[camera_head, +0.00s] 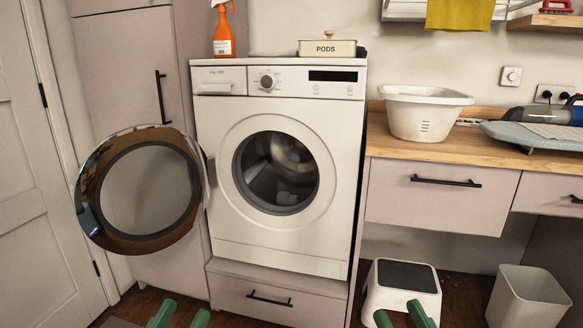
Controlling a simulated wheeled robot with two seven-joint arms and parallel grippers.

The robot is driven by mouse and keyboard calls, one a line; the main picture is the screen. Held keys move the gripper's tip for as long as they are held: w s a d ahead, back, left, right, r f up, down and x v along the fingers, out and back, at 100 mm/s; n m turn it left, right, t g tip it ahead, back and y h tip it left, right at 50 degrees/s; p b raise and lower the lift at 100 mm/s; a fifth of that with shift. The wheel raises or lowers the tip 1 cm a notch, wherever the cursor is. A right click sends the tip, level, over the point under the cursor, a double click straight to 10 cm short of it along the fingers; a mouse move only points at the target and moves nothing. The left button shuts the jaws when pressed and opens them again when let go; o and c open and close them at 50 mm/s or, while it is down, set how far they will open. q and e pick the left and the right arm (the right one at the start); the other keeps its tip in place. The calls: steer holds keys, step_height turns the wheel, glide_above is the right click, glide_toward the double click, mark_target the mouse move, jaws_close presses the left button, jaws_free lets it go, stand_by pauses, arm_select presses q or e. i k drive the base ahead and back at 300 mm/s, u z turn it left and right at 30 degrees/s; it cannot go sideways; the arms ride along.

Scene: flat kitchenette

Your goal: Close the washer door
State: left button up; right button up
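The washer (222,130) is white and stands on a low drawer plinth in the middle of the view. Its round door (150,243) has a dark, shiny rim and a glass centre. The door hangs wide open, swung out to the left from a hinge on the left of the opening. The drum opening (275,172) is uncovered and dark inside. My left gripper (181,314) is at the bottom edge, below the door, with its green fingers apart and nothing visible between them. My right gripper (402,314) is at the bottom edge, before the step stool, fingers apart and empty.
An orange spray bottle (223,36) and a pods box (327,48) stand on the washer. A step stool (402,292) and a bin (527,300) stand on the floor at right. A white basin (424,115) sits on the counter. A tall cabinet (131,80) stands behind the door.

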mark_target(85, 193)
steer(key=k, duration=0.6)
steer(key=u, duration=0.9)
steer(key=i, duration=1.8)
steer(key=z, duration=0.65)
